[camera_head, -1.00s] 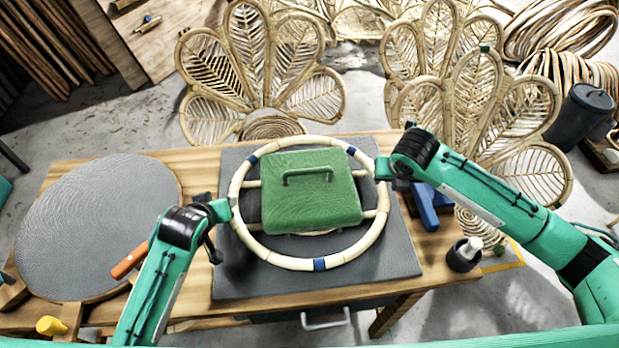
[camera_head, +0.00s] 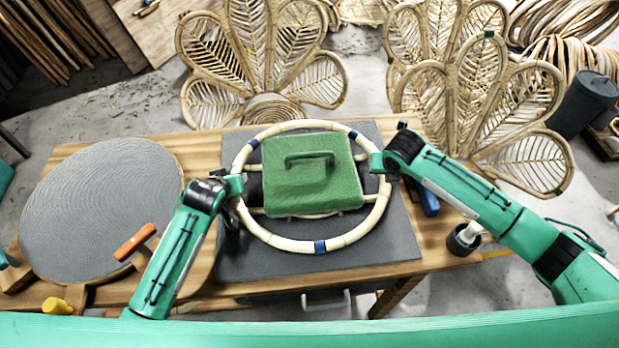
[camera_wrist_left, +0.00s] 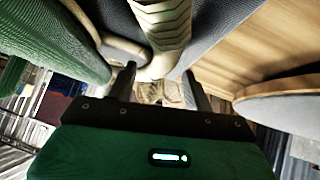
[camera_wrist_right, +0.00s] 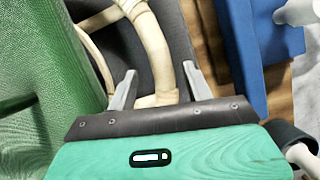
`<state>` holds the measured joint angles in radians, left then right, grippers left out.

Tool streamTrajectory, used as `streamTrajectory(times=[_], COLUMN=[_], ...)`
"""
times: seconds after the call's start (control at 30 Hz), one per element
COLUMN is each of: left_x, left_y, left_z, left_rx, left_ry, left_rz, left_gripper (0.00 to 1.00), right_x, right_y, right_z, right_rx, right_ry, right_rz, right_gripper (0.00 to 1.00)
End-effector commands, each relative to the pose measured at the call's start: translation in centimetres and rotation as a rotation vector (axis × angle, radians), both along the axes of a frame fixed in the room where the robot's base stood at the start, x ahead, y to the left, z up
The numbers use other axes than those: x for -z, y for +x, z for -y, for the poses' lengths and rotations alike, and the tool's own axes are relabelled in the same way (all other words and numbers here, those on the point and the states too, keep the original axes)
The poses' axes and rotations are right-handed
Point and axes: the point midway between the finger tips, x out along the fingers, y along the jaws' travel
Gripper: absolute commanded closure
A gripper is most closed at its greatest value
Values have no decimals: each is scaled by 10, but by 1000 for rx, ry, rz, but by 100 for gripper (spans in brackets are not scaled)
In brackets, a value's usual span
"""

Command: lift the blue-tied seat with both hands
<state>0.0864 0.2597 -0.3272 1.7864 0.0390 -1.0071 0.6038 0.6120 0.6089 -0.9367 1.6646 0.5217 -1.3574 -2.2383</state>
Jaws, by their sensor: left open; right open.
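The blue-tied seat (camera_head: 278,241) is a pale rattan ring with blue bands, lying on a dark grey mat (camera_head: 400,240) on the wooden table. A green block with a handle (camera_head: 310,185) sits over its middle. My left gripper (camera_head: 240,186) is at the ring's left side; in the left wrist view its open fingers (camera_wrist_left: 160,85) stand either side of the rattan (camera_wrist_left: 165,30). My right gripper (camera_head: 381,163) is at the ring's right side; in the right wrist view its open fingers (camera_wrist_right: 160,85) stand either side of the rattan (camera_wrist_right: 155,50).
A round grey woven panel (camera_head: 100,210) lies at the table's left, with an orange-handled tool (camera_head: 135,243) beside it. A blue object (camera_head: 428,200) and a dark cup (camera_head: 464,240) stand at the right. Rattan chair backs (camera_head: 262,55) stand behind the table.

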Motion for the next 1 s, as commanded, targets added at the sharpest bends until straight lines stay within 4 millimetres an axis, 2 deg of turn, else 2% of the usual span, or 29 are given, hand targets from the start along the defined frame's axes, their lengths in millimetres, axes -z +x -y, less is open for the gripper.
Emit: streamTrajectory(times=[0.1,0.3,0.73,0.77,1.0], left_x=[13,27,31,31,31], left_y=[14,28,32,32,32], left_z=[1,3,3,3,3], left_rx=[0,0,1,1,0], left_ry=[1,0,-1,-1,0], left_rz=[-1,0,0,0,0], left_gripper=[49,49,49,53,100], right_x=[18,36,42,42,41], right_y=[7,15,17,17,17], right_z=[1,2,2,2,2], right_rx=[2,1,0,0,0], right_ry=[0,0,0,0,0], right_rz=[-1,0,1,1,1], right_gripper=[49,49,49,53,100])
